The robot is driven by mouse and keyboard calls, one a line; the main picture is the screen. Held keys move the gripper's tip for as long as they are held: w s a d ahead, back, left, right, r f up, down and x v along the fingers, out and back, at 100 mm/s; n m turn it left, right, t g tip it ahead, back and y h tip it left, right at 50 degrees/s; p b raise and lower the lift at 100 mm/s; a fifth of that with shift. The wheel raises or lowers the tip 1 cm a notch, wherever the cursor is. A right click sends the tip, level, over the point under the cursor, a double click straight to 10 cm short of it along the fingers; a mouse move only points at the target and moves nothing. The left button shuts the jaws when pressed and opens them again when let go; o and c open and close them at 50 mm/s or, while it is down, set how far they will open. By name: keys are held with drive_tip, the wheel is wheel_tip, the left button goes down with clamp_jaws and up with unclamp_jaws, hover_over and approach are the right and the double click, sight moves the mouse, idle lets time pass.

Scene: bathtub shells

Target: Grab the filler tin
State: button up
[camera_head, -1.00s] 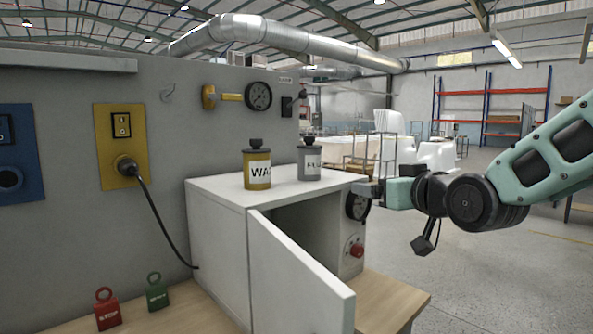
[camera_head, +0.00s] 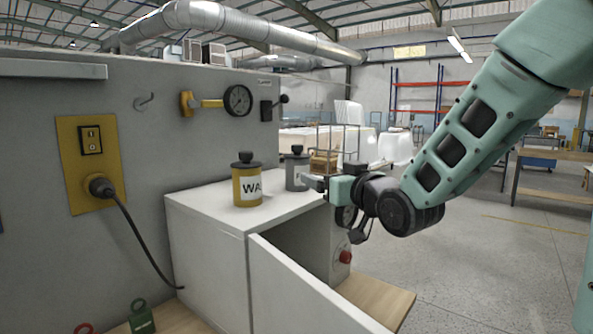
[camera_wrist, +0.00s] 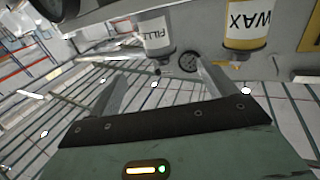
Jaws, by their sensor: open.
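The filler tin (camera_head: 294,173) is grey with a dark lid and a white label. It stands upright on top of the white cabinet (camera_head: 205,214), near its right edge. My gripper (camera_head: 312,182) is level with the tin at its right side and hides part of its label. The upside-down wrist view shows the tin (camera_wrist: 154,40) in front of the spread fingers (camera_wrist: 160,80), with "FILL" readable. My gripper is open and empty. I cannot tell whether a fingertip touches the tin.
A yellow tin marked WAX (camera_head: 247,182) stands left of the filler tin, with a small gap. The cabinet door (camera_head: 305,290) hangs open at the front. A gauge and yellow valve (camera_head: 236,101) are on the wall behind. Open floor lies to the right.

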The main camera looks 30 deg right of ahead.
sight(303, 167)
drive_tip(key=w+p, duration=0.8)
drive_tip(key=p, duration=0.1)
drive_tip(key=shift+w+d+p, duration=0.1)
drive_tip(key=shift+w+p, duration=0.1)
drive_tip(key=shift+p, duration=0.15)
drive_tip(key=w+p, duration=0.3)
drive_tip(key=w, duration=0.1)
drive_tip(key=shift+w+d, duration=0.1)
drive_tip(key=shift+w, duration=0.15)
drive_tip(key=shift+w+f, duration=0.15)
drive_tip(key=shift+w, duration=0.3)
clamp_jaws()
